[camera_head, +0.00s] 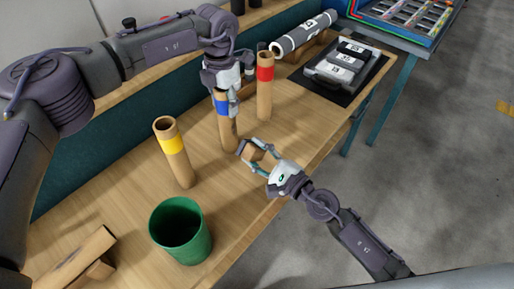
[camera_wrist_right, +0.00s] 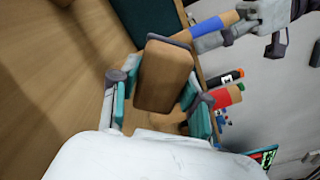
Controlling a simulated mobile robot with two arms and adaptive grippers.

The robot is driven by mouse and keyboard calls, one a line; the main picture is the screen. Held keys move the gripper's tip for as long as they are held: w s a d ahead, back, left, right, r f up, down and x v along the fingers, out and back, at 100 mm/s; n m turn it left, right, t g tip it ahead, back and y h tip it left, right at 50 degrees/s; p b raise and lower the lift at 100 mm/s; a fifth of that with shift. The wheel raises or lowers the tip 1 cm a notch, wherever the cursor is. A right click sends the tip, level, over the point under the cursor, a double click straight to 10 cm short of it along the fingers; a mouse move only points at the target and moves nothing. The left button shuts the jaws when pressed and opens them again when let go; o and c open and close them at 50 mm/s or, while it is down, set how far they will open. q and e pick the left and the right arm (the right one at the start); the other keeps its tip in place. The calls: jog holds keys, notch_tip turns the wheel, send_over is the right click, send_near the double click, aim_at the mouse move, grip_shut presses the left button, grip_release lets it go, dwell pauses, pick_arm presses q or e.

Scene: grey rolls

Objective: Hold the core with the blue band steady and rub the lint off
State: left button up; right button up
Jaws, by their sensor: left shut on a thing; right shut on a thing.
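The cardboard core with the blue band (camera_head: 227,128) stands upright on the wooden table in the head view. My left gripper (camera_head: 222,98) is shut on it near the top, at the blue band. In the right wrist view the blue band (camera_wrist_right: 214,25) shows at the top, with my left gripper at its end. My right gripper (camera_head: 258,156) is shut on a brown block (camera_head: 252,151), beside the lower part of the core. The block (camera_wrist_right: 164,76) fills the jaws in the right wrist view. I cannot tell whether it touches the core. No lint can be made out.
A yellow-banded core (camera_head: 174,152) stands to the left and a red-banded core (camera_head: 265,85) behind to the right. A green bin (camera_head: 181,231) is at the front. A grey roll (camera_head: 304,34) and a dark case (camera_head: 343,64) lie farther back.

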aim_at(227, 128)
jog(key=shift+x, duration=2.6)
jog(key=shift+x, duration=1.1)
jog(key=shift+w+d, duration=0.2)
jog(key=shift+d, duration=0.1)
jog(key=shift+s+a, duration=0.3)
jog(key=shift+w+d+r, duration=0.1)
jog(key=shift+w+r, duration=0.05)
jog(key=shift+r, duration=0.25)
jog(key=w+d, duration=0.2)
jog(key=shift+w+d, duration=0.3)
jog(key=shift+d, duration=0.1)
